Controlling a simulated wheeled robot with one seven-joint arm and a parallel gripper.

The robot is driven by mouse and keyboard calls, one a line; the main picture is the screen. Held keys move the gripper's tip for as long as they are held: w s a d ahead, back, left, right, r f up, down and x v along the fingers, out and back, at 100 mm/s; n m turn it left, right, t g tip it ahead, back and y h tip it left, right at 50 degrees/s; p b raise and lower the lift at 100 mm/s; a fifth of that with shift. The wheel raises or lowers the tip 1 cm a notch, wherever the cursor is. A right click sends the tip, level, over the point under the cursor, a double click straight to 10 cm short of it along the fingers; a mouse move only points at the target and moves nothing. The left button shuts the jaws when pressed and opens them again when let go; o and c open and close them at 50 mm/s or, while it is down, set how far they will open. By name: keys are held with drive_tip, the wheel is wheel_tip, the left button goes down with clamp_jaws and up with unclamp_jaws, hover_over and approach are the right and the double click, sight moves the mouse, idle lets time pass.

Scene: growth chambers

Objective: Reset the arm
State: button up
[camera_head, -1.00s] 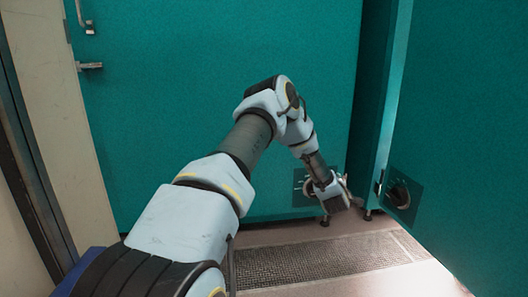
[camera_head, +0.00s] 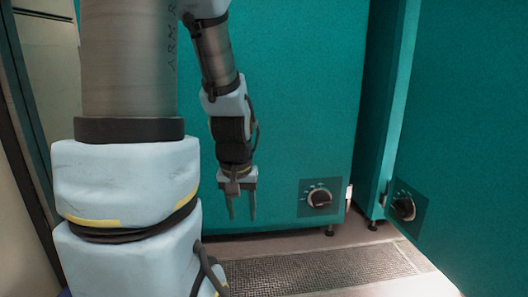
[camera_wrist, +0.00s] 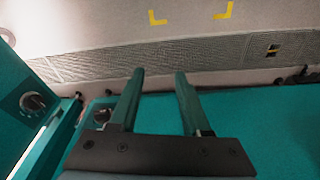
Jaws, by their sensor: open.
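My gripper (camera_head: 241,203) hangs with its fingers pointing down, in front of the lower part of the teal chamber (camera_head: 290,110). Its two fingers are apart, with nothing between them. In the wrist view my gripper (camera_wrist: 158,78) is also open and empty, with the floor beyond its fingertips. My arm fills the left of the head view, its upper part raised and bent over toward the chamber. The arm hides much of the chamber's left side.
A dial (camera_head: 319,197) sits low on the chamber, right of my gripper. A second dial (camera_head: 404,208) is on another teal chamber (camera_head: 470,120) at the right. A floor grate (camera_head: 310,271) runs below. Yellow marks (camera_wrist: 222,11) lie on the floor. A narrow gap separates the chambers.

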drive_tip(key=w+p+v, duration=0.2)
drive_tip(key=p+v, duration=1.7)
drive_tip(key=w+r+p+v, duration=0.1)
drive_tip(key=w+p+v, duration=0.1)
drive_tip(key=p+v, duration=1.7)
drive_tip(key=shift+w+r+g, duration=0.3)
drive_tip(key=shift+w+g, duration=0.05)
drive_tip(key=shift+g, duration=0.05)
drive_tip(key=shift+a, duration=0.15)
